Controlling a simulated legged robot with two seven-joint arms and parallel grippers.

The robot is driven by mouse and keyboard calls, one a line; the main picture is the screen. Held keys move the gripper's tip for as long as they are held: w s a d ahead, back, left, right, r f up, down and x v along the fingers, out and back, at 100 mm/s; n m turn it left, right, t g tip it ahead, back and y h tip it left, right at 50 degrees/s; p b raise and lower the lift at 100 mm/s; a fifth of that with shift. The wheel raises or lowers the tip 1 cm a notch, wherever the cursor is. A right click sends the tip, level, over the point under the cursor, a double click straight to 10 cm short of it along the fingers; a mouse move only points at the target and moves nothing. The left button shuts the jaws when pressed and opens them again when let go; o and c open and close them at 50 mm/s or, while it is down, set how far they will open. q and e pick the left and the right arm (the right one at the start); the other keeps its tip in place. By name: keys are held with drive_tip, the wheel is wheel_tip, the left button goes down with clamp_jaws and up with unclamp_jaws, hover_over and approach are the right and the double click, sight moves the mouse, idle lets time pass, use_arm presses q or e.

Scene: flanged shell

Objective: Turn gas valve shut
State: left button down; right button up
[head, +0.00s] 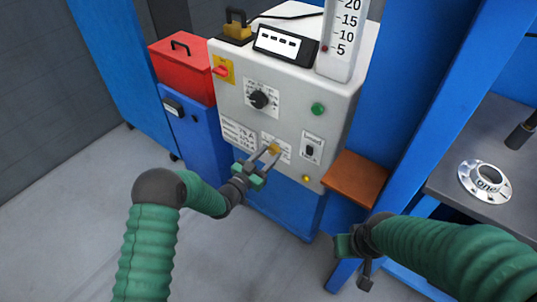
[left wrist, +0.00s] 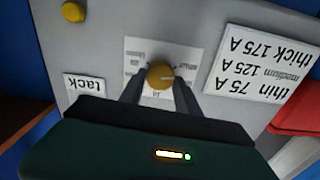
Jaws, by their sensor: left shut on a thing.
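The gas valve is a small round yellow knob (head: 274,149) low on the front of a pale grey machine (head: 232,101). My left gripper (head: 267,156) reaches it from the front, its two fingers shut on the knob's sides. In the left wrist view the knob (left wrist: 160,75) sits between the fingertips of my left gripper (left wrist: 161,84), over a white label partly hidden by knob and fingers. A pale line on the knob points right there. My right gripper (head: 359,262) hangs at the lower middle, away from the machine; its finger gap is unclear.
Around the knob are a black dial (head: 259,99), a green button (head: 318,109), a black switch (head: 310,148) and a red switch (head: 221,71). A brown shelf (head: 355,179) juts out at right. A silver flanged part (head: 485,181) lies on the grey bench (head: 455,190).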

use_arm(q)
drive_tip(key=n, duration=0.1)
drive_tip(key=f+n, duration=0.1)
drive_tip(key=n, duration=0.1)
drive_tip(key=shift+s, duration=0.15)
drive_tip(key=shift+n, duration=0.4)
drive_tip(key=c, duration=1.2)
unclamp_jaws()
drive_tip(key=shift+o, duration=1.6)
drive_tip(key=shift+r, duration=0.15)
drive_tip(key=shift+r, duration=0.1)
drive_tip(key=shift+a, duration=0.1)
